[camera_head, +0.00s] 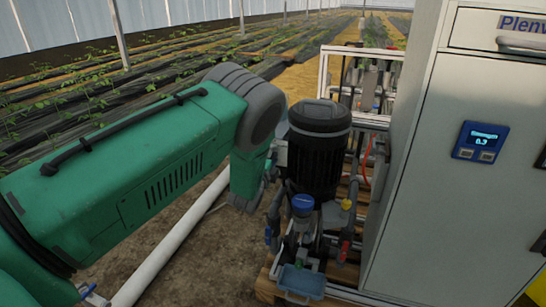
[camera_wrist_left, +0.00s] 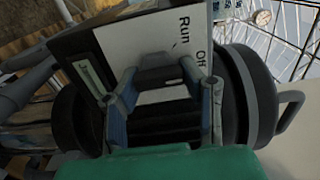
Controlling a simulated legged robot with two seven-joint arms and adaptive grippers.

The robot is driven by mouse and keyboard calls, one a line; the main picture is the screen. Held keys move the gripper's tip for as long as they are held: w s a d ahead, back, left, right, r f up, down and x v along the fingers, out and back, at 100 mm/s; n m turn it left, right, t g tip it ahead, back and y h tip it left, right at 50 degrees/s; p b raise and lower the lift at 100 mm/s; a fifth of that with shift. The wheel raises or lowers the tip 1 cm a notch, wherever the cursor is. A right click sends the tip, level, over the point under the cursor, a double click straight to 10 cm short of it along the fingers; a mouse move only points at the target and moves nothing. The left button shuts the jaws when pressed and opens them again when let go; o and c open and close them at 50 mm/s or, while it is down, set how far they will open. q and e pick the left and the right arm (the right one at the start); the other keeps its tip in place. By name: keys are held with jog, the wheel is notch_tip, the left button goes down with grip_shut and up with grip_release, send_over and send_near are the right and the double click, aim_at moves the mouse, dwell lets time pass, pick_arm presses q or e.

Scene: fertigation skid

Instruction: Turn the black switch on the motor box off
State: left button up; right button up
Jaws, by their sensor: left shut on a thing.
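The motor box shows in the left wrist view as a tilted dark box with a white face plate (camera_wrist_left: 120,45) marked "Run" and "Off". My left gripper (camera_wrist_left: 162,72) is in front of this plate, its fingers shut on the black switch near the "Run" mark. In the head view the black motor (camera_head: 318,155) stands upright in the middle. My green left arm reaches to its left side, and the gripper's fingertips and the switch are hidden there. My right gripper is out of view.
A tall grey cabinet (camera_head: 450,190) with a small blue display (camera_head: 480,142) stands close to the right of the motor. Pump fittings, valves and a blue tray (camera_head: 302,282) sit below it. A white pipe (camera_head: 165,250) runs along the ground, with plant rows behind.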

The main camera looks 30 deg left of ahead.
pick_arm(q)
jog(key=shift+s+f, duration=0.15)
jog(key=shift+f, duration=0.25)
jog(key=o, duration=1.2)
jog(key=shift+r, duration=0.15)
jog(key=v, duration=1.2)
